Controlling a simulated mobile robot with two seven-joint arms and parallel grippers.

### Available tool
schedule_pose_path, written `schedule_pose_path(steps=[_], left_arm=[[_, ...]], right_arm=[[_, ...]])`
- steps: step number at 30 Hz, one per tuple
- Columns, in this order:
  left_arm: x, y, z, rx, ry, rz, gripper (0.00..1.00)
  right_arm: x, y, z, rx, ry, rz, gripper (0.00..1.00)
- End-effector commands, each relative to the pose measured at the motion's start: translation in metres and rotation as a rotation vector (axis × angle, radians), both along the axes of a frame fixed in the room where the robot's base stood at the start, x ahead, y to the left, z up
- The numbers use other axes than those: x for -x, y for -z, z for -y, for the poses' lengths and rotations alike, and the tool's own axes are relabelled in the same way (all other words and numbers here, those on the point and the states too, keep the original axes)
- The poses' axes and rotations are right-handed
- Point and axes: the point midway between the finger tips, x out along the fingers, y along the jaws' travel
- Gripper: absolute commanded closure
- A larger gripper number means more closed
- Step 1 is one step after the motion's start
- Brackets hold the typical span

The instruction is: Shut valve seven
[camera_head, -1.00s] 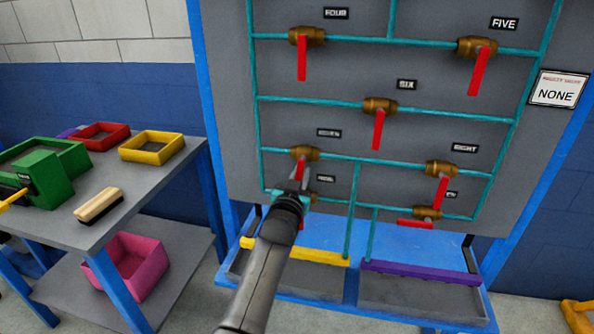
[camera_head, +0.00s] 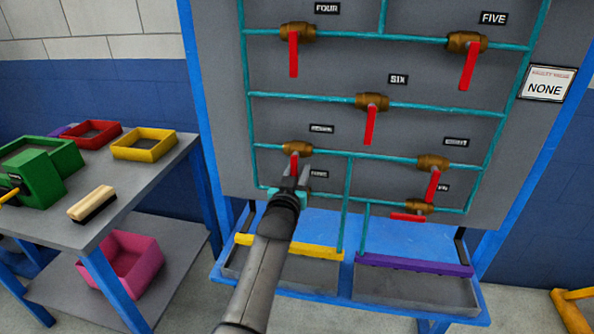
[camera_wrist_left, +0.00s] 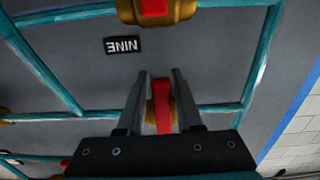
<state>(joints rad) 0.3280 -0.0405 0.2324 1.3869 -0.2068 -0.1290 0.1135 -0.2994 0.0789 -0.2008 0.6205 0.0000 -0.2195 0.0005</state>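Valve seven (camera_head: 297,148) is a brass valve on a teal pipe at the lower left of the panel; its small label (camera_head: 321,128) is hard to read. Its red handle (camera_head: 295,164) hangs down, across the horizontal pipe. My left gripper (camera_head: 292,182) is at the lower part of this handle and partly covers it. In the left wrist view, turned upside down, the red handle (camera_wrist_left: 162,98) stands between the two fingers of my left gripper (camera_wrist_left: 161,75). The fingers are apart, with a narrow gap on each side. My right gripper is not in view.
In the left wrist view, valve nine (camera_wrist_left: 156,10) and its label (camera_wrist_left: 122,45) are close by. Valve six (camera_head: 371,101) is up to the right, valve eight (camera_head: 432,162) to the right. A bench (camera_head: 152,182) with trays is at the left. A blue shelf (camera_head: 400,239) lies below the panel.

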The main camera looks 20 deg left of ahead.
Motion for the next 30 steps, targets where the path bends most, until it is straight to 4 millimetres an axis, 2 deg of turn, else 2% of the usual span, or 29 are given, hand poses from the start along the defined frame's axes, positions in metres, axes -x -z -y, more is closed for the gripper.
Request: schedule_pose_path(steps=[1,3,4,14,20,30], left_arm=[[0.000,0.000,0.000,-0.001,0.000,0.000,0.59],[0.000,0.000,0.000,-0.002,-0.001,0.000,0.51],[0.000,0.000,0.000,-0.003,-0.001,-0.001,0.50],[0.004,0.000,0.000,-0.005,-0.001,0.000,0.50],[0.027,-0.001,0.006,-0.004,-0.001,-0.002,0.50],[0.085,-0.001,0.020,-0.003,-0.001,-0.003,0.50]], right_arm=[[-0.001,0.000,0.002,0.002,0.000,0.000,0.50],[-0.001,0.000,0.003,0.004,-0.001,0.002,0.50],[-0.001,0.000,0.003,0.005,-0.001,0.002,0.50],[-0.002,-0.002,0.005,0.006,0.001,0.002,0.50],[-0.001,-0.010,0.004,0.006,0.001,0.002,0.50],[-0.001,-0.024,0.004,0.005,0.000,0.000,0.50]])
